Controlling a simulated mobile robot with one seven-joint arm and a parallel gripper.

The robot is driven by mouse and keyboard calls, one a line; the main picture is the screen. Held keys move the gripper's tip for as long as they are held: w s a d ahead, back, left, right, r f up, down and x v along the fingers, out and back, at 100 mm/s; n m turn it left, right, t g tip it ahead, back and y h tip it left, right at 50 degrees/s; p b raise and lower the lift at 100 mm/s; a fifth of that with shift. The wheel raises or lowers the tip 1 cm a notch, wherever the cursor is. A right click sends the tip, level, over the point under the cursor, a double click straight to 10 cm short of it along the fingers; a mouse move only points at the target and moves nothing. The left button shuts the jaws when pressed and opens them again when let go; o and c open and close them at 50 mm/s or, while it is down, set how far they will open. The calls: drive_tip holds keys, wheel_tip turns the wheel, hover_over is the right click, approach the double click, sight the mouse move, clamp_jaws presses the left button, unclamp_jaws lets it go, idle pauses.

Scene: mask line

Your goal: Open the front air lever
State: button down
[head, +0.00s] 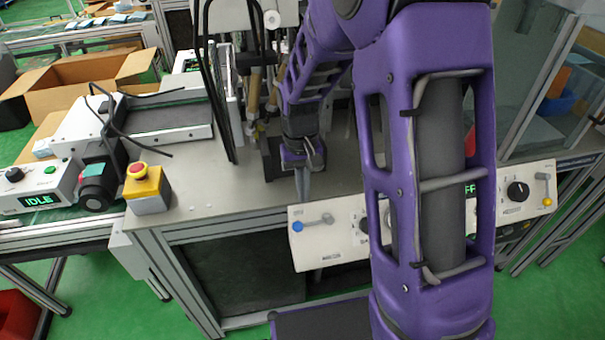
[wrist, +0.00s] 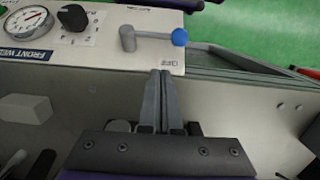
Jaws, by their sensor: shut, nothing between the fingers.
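The front air lever (head: 312,222) is on the left end of the white control panel in the head view, with a blue ball knob at its left end and a grey pivot at its right. In the wrist view the lever (wrist: 152,36) lies roughly level, its blue knob to the right and pivot to the left. My gripper (head: 302,197) points down just above the panel's upper edge, near the lever. In the wrist view my gripper (wrist: 164,75) has its fingers together and empty; the tips reach the panel's edge, apart from the lever.
The white panel (head: 308,252) also carries dials, a black knob (head: 517,191) and a yellow-tipped lever (head: 547,203). In the wrist view a gauge (wrist: 27,20) and black knob (wrist: 73,17) sit left of the lever. A red emergency button (head: 138,169) stands on the bench. My arm hides the panel's middle.

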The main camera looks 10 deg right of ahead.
sight(315, 223)
drive_tip(key=shift+s+f, duration=1.5)
drive_tip(key=shift+s, duration=0.1)
